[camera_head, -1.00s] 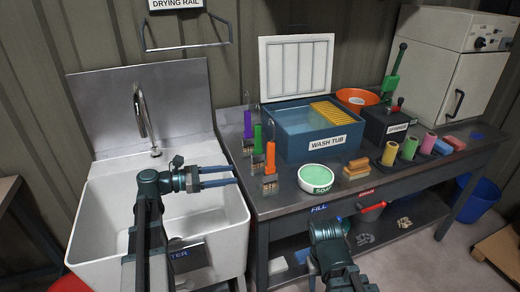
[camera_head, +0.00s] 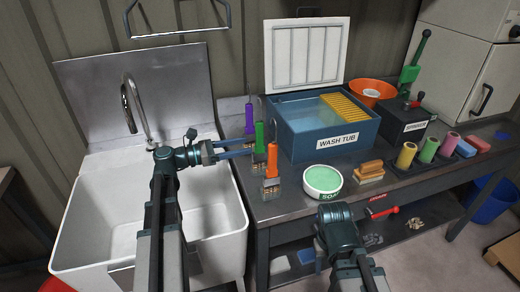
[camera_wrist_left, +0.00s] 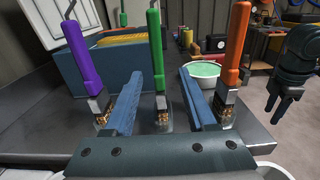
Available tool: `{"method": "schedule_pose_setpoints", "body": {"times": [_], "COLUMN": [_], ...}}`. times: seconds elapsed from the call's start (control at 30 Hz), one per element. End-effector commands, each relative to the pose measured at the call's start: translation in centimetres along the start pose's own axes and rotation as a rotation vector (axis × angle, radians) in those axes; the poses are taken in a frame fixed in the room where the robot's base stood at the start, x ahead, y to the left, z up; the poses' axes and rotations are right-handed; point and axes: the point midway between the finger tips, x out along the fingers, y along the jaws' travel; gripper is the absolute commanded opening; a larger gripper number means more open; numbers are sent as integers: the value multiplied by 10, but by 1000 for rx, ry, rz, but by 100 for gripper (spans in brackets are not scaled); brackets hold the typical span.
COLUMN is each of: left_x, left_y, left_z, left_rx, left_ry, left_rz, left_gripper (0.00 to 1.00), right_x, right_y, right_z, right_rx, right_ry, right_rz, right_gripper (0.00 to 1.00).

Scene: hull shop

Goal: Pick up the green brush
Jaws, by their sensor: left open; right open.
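The green brush (camera_head: 259,142) stands upright, bristles down, on the dark bench between a purple brush (camera_head: 249,120) and an orange brush (camera_head: 271,164). My left gripper (camera_head: 250,148) is open, with its fingers pointing at the green brush from the left. In the left wrist view the green brush (camera_wrist_left: 157,60) shows between and just beyond the two blue fingers (camera_wrist_left: 158,90). The fingers appear apart from its handle. The purple brush (camera_wrist_left: 80,55) is left of the fingers, the orange brush (camera_wrist_left: 233,50) right. My right gripper (camera_head: 350,272) is low at the front; its fingertips are hard to see.
A blue wash tub (camera_head: 310,148) stands behind the brushes. A green soap bowl (camera_head: 323,181) is to their right, beside a wooden brush (camera_head: 369,172). The sink (camera_head: 90,215) lies left of the bench. Several coloured rollers (camera_head: 428,150) stand further right.

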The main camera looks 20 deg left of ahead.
Motion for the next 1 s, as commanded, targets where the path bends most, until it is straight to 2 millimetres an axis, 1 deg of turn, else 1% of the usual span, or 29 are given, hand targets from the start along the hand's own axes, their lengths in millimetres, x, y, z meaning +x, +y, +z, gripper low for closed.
{"method": "schedule_pose_setpoints", "body": {"times": [0.03, 0.2, 0.3, 0.57, 0.67, 0.83, 0.9, 1.0], "left_x": [11, 34, 42, 46, 52, 74, 85, 95], "left_y": [-1, 0, 0, 0, 1, 4, 4, 3], "left_z": [0, 0, 1, 2, 5, 14, 12, 11], "left_rx": [0, 0, 0, 0, 0, 0, 0, 0], "left_ry": [0, 0, 0, 0, 0, 0, 0, 0], "left_rz": [-4, -2, -2, 0, -1, -3, -3, -2], "left_gripper": [56, 56, 56, 56, 56, 56, 56, 56], "right_x": [0, -1, -1, -2, -5, -14, -12, -11], "right_y": [0, 0, 0, 0, 0, 1, 1, 1], "right_z": [0, 0, 0, 0, 0, 1, 1, 1], "right_rx": [0, 0, 0, 0, 0, 0, 0, 0], "right_ry": [0, 0, 0, 0, 0, 0, 0, 0], "right_rz": [0, 0, 0, 0, 0, 0, 0, 0], "right_gripper": [50, 50, 50, 50, 50, 50, 50, 50]}}
